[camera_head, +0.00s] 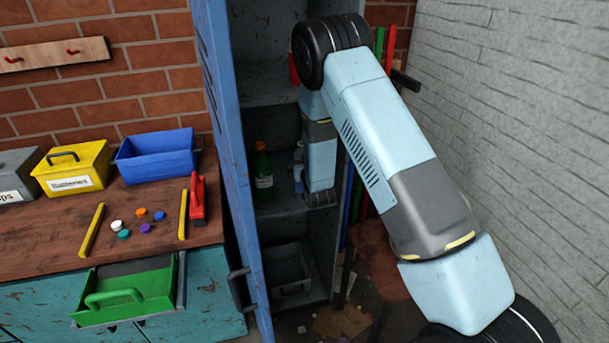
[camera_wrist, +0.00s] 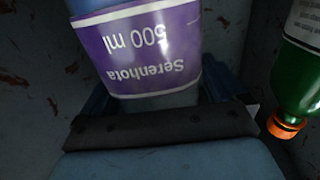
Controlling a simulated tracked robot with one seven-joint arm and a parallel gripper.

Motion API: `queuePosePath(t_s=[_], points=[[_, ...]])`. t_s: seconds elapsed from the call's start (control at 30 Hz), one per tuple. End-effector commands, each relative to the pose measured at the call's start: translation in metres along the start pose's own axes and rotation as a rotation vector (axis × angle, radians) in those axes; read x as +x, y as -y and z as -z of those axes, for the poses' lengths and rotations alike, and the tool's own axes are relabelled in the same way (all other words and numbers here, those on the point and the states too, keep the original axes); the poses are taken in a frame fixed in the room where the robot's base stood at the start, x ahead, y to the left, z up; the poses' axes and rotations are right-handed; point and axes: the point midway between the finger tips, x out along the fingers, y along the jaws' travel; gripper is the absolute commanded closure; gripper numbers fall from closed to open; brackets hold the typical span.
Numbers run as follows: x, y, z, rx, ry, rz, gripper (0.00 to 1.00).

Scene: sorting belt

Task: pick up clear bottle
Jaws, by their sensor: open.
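The clear bottle (camera_wrist: 150,50) has a purple label reading "Serenhota 500 ml", upside down in the wrist view, close in front of my gripper (camera_wrist: 158,100). My gripper is open, with blue finger parts on both sides of the bottle's lower part in the picture. I cannot tell whether they touch it. In the head view a narrow part of the clear bottle (camera_head: 298,167) shows on the locker's middle shelf, mostly hidden by my arm.
A green bottle (camera_head: 262,172) stands left of the clear bottle; its orange cap shows in the wrist view (camera_wrist: 285,126). The locker's blue door (camera_head: 228,150) stands open at left. A grey bin (camera_head: 289,283) sits below. The workbench (camera_head: 50,235) holds boxes and caps.

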Motion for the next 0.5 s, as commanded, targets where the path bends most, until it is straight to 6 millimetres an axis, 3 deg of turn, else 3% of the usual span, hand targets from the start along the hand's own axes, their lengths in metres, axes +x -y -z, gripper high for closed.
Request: queuePosePath(t_s=[0.27,0.5], points=[[0.0032,-0.0003,-0.0006,0.0,0.002,0.0,0.04],[0.0031,-0.0008,-0.0005,0.0,0.002,-0.001,0.26]])
